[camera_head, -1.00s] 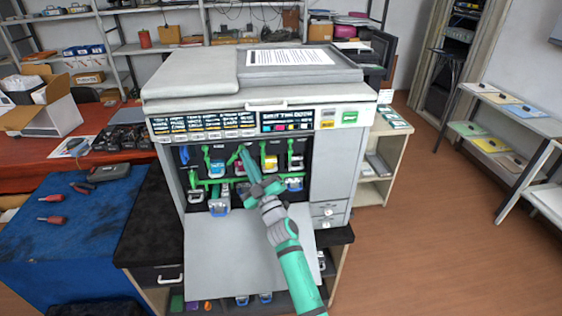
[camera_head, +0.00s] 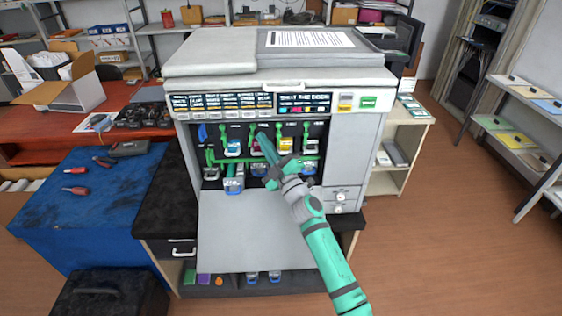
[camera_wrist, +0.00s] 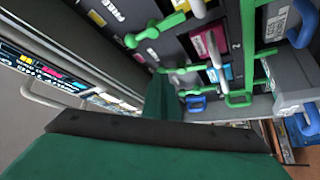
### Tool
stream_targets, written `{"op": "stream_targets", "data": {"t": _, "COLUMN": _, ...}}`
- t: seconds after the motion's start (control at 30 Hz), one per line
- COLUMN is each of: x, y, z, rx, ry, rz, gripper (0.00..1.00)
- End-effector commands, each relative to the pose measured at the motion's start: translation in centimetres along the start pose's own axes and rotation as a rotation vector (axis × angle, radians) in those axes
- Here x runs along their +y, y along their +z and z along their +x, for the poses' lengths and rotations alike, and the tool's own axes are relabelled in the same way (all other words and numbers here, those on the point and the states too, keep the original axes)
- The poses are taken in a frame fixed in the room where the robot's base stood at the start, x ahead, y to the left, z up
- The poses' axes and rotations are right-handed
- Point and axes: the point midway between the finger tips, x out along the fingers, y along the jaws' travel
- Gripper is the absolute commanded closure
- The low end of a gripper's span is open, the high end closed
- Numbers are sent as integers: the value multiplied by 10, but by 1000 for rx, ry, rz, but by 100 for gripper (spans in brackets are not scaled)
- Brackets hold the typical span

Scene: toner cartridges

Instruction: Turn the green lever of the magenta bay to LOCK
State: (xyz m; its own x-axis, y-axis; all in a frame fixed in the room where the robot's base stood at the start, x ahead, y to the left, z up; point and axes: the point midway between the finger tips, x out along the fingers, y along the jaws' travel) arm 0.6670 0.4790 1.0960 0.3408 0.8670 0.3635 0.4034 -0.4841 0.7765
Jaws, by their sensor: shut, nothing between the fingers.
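The magenta bay (camera_head: 256,147) is in the upper row of the open printer, between a bay with a cyan mark and the yellow one. In the head view its green lever (camera_head: 249,134) stands mostly upright, its lower part close to my fingers. My gripper (camera_head: 263,139) is shut and empty, its tips in front of the magenta bay; I cannot tell whether they touch the lever. In the wrist view the magenta label (camera_wrist: 205,44) shows beyond the shut finger (camera_wrist: 163,98), with green levers around it. The gripper body hides the lower part of that view.
The yellow cartridge (camera_head: 285,146) and its lever stand right beside my gripper. A green bar (camera_head: 225,160) runs below the upper row. The printer's lowered front door (camera_head: 240,235) lies under my arm. A blue-topped table (camera_head: 85,200) stands at the left.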

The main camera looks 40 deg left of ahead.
Motion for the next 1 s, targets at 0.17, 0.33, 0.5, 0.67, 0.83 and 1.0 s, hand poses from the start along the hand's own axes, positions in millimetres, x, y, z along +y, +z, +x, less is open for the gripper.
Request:
{"op": "stream_targets", "data": {"t": 0.17, "x": 1, "y": 0, "z": -29, "rx": 3, "ry": -2, "rz": 0, "gripper": 100}}
{"op": "stream_targets", "data": {"t": 0.33, "x": 3, "y": 0, "z": -55, "rx": 1, "ry": -1, "rz": 0, "gripper": 100}}
{"op": "stream_targets", "data": {"t": 0.5, "x": 5, "y": 0, "z": -79, "rx": 2, "ry": -1, "rz": 0, "gripper": 100}}
{"op": "stream_targets", "data": {"t": 0.67, "x": 6, "y": 0, "z": -98, "rx": 2, "ry": -2, "rz": 1, "gripper": 100}}
{"op": "stream_targets", "data": {"t": 0.83, "x": 6, "y": -1, "z": -109, "rx": 4, "ry": -2, "rz": 1, "gripper": 100}}
{"op": "stream_targets", "data": {"t": 1.0, "x": 6, "y": -1, "z": -113, "rx": 5, "ry": -3, "rz": 1, "gripper": 100}}
